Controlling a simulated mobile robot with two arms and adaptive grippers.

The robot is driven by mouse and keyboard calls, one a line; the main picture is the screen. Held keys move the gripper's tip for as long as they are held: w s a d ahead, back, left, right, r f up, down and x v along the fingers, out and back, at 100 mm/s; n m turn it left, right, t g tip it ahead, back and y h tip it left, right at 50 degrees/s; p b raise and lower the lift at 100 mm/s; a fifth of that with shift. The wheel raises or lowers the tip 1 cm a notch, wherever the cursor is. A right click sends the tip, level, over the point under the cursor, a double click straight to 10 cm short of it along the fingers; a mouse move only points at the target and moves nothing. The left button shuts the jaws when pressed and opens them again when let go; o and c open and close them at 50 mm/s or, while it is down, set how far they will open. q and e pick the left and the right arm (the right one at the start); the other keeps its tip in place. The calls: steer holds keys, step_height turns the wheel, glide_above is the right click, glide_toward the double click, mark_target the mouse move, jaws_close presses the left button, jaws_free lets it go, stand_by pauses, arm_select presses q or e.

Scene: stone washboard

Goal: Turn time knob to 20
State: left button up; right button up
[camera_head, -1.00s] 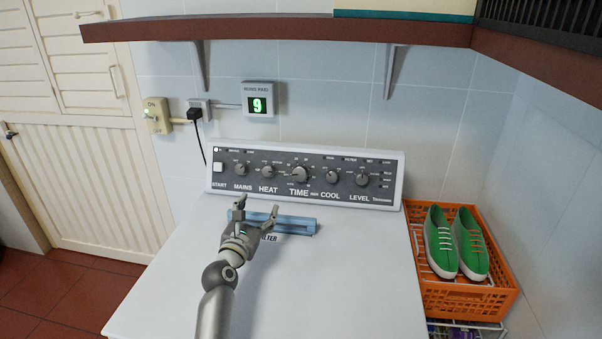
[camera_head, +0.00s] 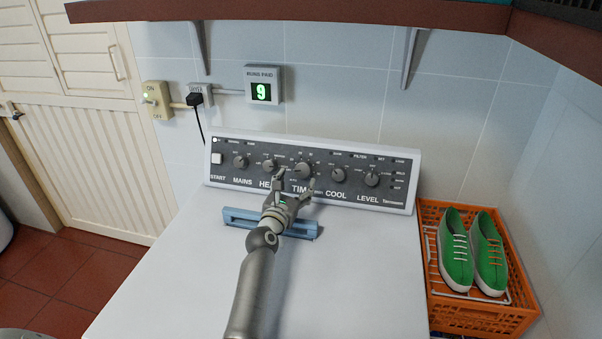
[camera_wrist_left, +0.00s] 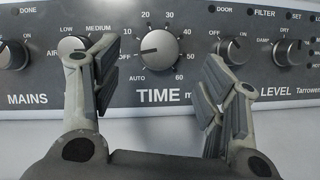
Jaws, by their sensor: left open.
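The time knob (camera_head: 304,170) is a round grey dial in the middle of the dark control panel, above the word TIME. My left gripper (camera_head: 293,178) is in front of the panel, just below the knob. In the wrist view its two fingers (camera_wrist_left: 160,90) are open, one on each side of the knob, with no visible contact. My right gripper is not in view.
The heat knob (camera_head: 269,166) and cool knob (camera_head: 338,175) flank the time knob closely. A blue filter handle (camera_head: 238,217) lies under my left gripper on the white machine top (camera_head: 180,270). An orange crate (camera_head: 470,318) with green shoes (camera_head: 455,250) stands at the right.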

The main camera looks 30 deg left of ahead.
mark_target(302, 171)
arm_select(q)
steer(key=w, duration=0.4)
steer(key=shift+w+a, duration=0.2)
steer(key=shift+a, duration=0.15)
steer(key=shift+w, duration=0.25)
steer(key=shift+w+a, duration=0.1)
steer(key=shift+w, duration=0.2)
steer(key=c, duration=1)
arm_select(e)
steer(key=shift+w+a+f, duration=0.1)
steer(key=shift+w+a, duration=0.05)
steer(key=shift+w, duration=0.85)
